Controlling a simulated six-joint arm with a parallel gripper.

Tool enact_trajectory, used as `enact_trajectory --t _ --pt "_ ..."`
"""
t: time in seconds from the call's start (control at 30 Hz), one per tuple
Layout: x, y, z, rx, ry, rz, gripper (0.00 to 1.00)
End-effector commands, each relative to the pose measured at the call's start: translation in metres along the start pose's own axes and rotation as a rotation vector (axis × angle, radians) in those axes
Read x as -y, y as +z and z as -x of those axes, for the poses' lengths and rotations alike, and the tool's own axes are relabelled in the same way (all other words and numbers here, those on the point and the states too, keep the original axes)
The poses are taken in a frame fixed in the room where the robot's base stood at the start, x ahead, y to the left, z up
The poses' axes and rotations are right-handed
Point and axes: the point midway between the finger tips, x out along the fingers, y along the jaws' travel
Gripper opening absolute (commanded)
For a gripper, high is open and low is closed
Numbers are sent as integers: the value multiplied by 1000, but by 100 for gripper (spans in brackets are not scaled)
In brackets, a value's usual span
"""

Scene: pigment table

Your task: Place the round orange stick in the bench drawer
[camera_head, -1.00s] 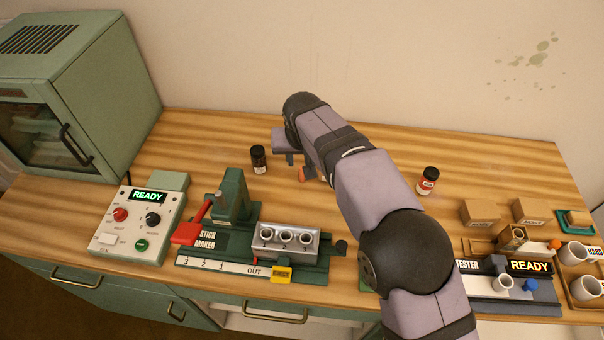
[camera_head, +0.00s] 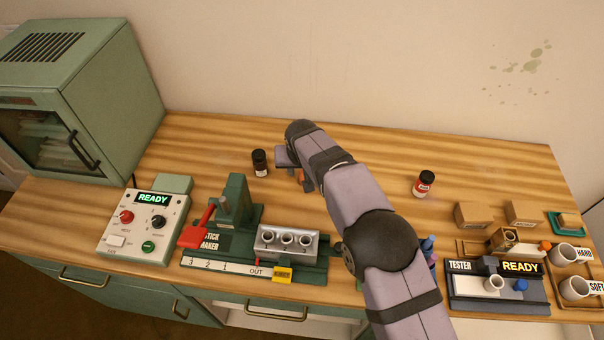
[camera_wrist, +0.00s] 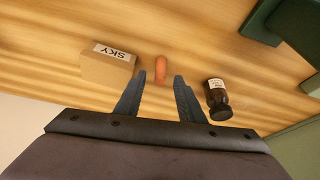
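The orange stick (camera_wrist: 160,69) lies on the wooden bench, ahead of my fingertips and roughly centred between them in the wrist view. In the head view a bit of orange (camera_head: 307,183) shows beside the end of my arm, mostly hidden by it. My gripper (camera_wrist: 159,80) is open and empty, its two fingers apart and pointing toward the stick. Along the bench front are green drawer fronts with handles, one at the left (camera_head: 84,278) and one near the middle (camera_head: 275,314). I cannot tell which is the bench drawer.
A SKY box (camera_wrist: 107,67) lies left of the stick and a dark jar (camera_wrist: 217,101) right of it in the wrist view. The stick maker (camera_head: 235,205) stands in front, with the tester (camera_head: 478,292) at right. A red-labelled jar (camera_head: 424,184) stands behind my arm.

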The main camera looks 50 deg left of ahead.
Motion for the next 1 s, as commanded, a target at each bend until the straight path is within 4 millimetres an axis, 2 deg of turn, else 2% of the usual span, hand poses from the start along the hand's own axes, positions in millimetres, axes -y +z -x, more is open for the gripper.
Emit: enact_trajectory --t 0.2,0.4,0.43,0.57,0.6,1.0 --pt "0 0 -9 1 1 0 35" --pt "0 0 -10 0 0 0 35" --pt "0 0 -9 0 0 0 33" --pt "0 0 -9 0 0 0 2" --pt "0 0 -9 0 0 0 0" --pt "0 -2 -5 -3 -1 0 0"
